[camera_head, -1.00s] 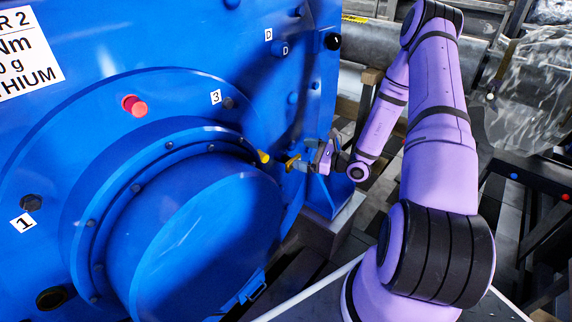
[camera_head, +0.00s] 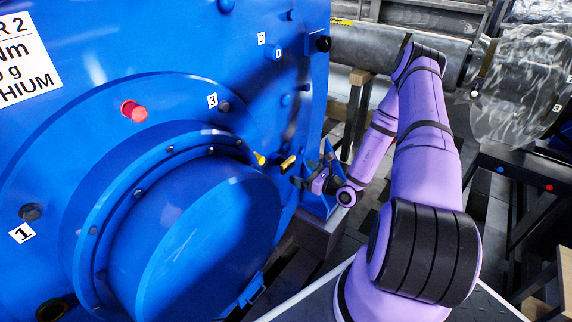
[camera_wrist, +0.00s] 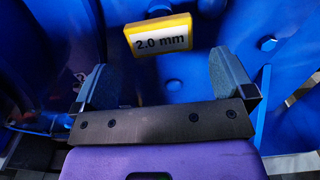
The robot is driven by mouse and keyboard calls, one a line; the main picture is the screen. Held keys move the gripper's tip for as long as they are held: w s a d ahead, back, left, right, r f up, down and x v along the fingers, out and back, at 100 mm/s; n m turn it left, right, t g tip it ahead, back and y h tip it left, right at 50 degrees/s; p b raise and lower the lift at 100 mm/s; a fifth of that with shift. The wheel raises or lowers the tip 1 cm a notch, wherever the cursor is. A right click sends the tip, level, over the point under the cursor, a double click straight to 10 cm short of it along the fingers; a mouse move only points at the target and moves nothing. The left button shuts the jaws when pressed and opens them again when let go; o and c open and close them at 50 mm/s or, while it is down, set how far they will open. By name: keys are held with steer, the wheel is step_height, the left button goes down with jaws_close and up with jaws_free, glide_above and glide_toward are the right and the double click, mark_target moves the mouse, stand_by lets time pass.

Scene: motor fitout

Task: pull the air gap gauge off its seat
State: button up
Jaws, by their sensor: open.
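The air gap gauge is a yellow-edged block with a white face reading "2.0 mm" (camera_wrist: 158,36). In the wrist view it stands at the top, ahead of my gripper (camera_wrist: 160,66), roughly between the lines of its two fingers. The fingers are wide apart with nothing between them. In the head view my gripper (camera_head: 302,182) is small, at the right edge of the blue motor housing (camera_head: 110,60). A yellow piece (camera_head: 288,162) just up and left of it looks like the gauge, apart from the fingers. Its seat cannot be made out.
A second yellow piece (camera_head: 259,158) sits at the rim of the round blue cover (camera_head: 200,235). A red knob (camera_head: 134,110) and several bolts stick out of the housing. A blue bracket (camera_head: 322,200) stands close to my gripper. A grey cylinder (camera_head: 375,50) lies behind.

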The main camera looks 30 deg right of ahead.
mark_target(290, 166)
steer(key=shift+x, duration=4.25)
steer(key=c, duration=1.1)
steer(key=shift+s+f, duration=0.1)
steer(key=shift+c, duration=0.2)
steer(key=shift+s, duration=0.1)
steer(key=shift+v, duration=2.8)
steer(key=shift+d, duration=0.1)
steer(key=v, duration=2.2)
